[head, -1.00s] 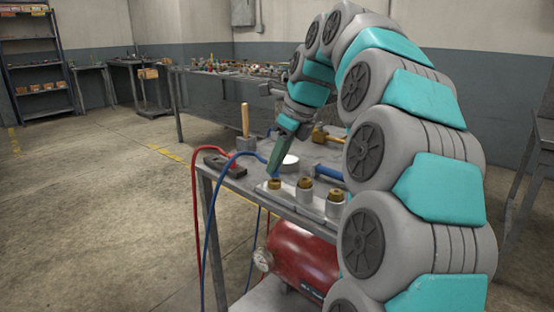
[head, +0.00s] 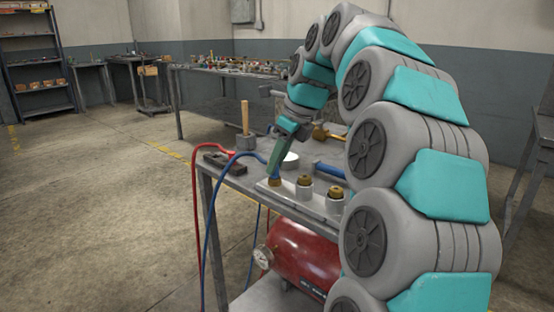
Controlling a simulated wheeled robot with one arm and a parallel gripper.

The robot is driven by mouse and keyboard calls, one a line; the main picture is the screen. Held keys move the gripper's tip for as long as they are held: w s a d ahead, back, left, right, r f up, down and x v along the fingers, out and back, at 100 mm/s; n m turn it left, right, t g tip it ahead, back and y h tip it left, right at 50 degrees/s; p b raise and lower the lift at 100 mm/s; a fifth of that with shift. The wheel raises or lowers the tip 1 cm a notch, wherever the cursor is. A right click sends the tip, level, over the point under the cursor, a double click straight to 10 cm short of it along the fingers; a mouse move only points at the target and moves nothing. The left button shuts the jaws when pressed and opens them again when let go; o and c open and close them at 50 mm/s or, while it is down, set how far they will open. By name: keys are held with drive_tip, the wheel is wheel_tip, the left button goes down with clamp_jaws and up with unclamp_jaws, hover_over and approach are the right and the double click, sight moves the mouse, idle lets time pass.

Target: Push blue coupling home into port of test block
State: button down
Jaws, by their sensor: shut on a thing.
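The test block is a pale low block (head: 318,207) on the bench's near end, with several brass-topped ports in a row. The left port (head: 275,183) is partly covered by my gripper; the middle port (head: 305,181) and right port (head: 336,193) are free. My gripper (head: 273,175) points steeply down, its tip at the left port. It is shut on the blue coupling, which its fingers mostly hide. The blue hose (head: 210,215) loops up from below the bench to the gripper. I cannot tell how deep the coupling sits in the port.
A red hose (head: 194,200) hangs over the left bench edge by a dark clamp-like tool (head: 217,162). A red tank (head: 303,258) sits below.

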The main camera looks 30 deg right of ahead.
drive_tip(key=shift+f, duration=0.2)
drive_tip(key=c, duration=0.6)
unclamp_jaws()
drive_tip(key=shift+r, duration=0.1)
drive_tip(key=shift+s+d+r, duration=0.1)
drive_tip(key=shift+d+r, duration=0.1)
drive_tip(key=shift+r, duration=0.3)
drive_tip(key=shift+v, duration=3.3)
drive_tip(key=shift+s, duration=0.1)
